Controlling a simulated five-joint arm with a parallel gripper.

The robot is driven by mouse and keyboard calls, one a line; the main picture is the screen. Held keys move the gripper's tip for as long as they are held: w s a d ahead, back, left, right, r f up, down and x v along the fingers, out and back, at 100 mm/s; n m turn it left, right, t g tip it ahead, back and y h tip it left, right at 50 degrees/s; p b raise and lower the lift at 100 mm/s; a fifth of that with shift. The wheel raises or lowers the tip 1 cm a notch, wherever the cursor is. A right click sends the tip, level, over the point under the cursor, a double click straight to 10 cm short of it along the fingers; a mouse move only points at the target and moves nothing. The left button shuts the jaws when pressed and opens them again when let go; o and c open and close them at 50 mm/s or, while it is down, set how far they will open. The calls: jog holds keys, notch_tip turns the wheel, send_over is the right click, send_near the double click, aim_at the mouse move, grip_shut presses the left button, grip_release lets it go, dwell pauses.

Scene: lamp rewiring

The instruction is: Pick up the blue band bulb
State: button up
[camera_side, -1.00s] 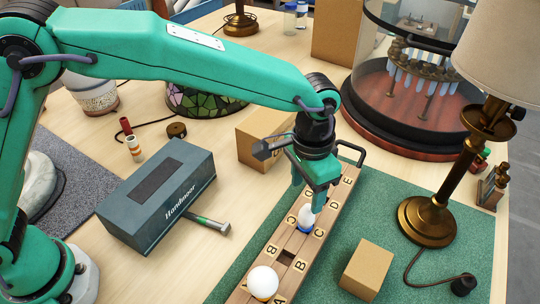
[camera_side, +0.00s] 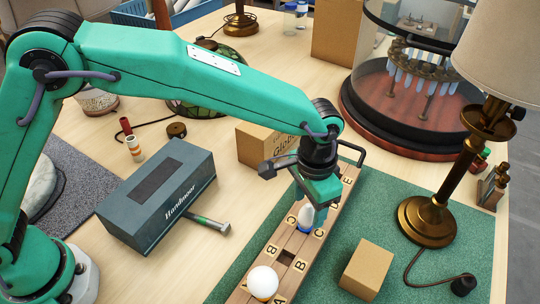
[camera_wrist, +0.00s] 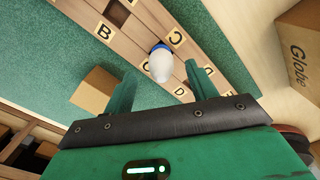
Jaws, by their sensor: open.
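The blue band bulb (camera_side: 305,217) is white with a blue base band. It stands in the wooden rack (camera_side: 260,262) at the row marked C. In the wrist view the bulb (camera_wrist: 161,66) shows between my two green fingers, with visible gaps on both sides. My gripper (camera_side: 312,206) is open and low over the rack, with one finger partly in front of the bulb in the side view. In the wrist view my gripper (camera_wrist: 160,72) holds nothing. A second white bulb (camera_side: 263,281) with an orange band sits near the rack's A end.
A cardboard box (camera_side: 367,270) stands on the green mat (camera_side: 400,200) right of the rack. A Globe box (camera_side: 260,147) stands behind it to the left. A brass lamp (camera_side: 427,220) is at the right.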

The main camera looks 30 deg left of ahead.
aim_at(307, 216)
jog(key=shift+a+f, duration=0.1)
jog(key=shift+f, duration=2.3)
jog(key=c, duration=1.1)
